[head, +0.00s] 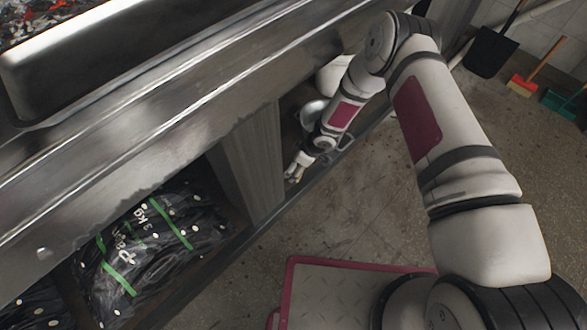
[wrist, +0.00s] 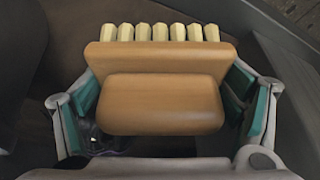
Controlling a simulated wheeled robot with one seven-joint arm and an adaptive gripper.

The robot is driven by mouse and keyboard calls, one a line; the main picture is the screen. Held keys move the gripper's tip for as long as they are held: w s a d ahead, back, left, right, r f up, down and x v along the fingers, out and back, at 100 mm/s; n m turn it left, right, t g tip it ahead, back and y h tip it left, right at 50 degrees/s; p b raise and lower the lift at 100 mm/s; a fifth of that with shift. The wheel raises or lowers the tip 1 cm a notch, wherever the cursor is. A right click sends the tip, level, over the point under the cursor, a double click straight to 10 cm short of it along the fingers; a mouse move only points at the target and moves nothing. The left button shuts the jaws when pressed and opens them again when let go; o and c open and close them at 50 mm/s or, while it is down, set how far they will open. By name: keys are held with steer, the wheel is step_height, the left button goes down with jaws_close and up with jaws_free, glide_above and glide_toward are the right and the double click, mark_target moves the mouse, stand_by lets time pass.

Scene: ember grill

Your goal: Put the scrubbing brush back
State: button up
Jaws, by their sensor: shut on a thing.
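The scrubbing brush (wrist: 163,104) fills the middle of the wrist view. It has an orange-brown wooden body and a row of pale cream bristle tufts along its far edge. My gripper (wrist: 162,92) is shut on it, with a teal-padded finger at each side of the wood. In the head view my gripper (head: 295,172) is low, at the opening under the steel counter, beside a grey post. The brush cannot be made out in the head view.
A steel counter edge (head: 150,110) overhangs a lower shelf with black bags (head: 150,240). A grey post (head: 245,160) stands left of my gripper. A metal vessel (head: 312,108) is behind my arm. A black shovel (head: 491,52) and brooms stand at right; open floor lies between.

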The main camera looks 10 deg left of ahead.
steer(key=shift+w+a, duration=0.25)
steer(key=shift+a, duration=0.05)
steer(key=shift+f+b, duration=1.2)
steer(key=shift+f, duration=0.6)
steer(key=shift+f, duration=0.2)
steer(key=o, duration=1.1)
steer(key=shift+c, duration=0.2)
steer(key=shift+r, duration=0.1)
steer(key=p+v, duration=0.4)
steer(key=v, duration=0.8)
steer(key=shift+p, duration=0.35)
steer(key=shift+s+r, duration=0.1)
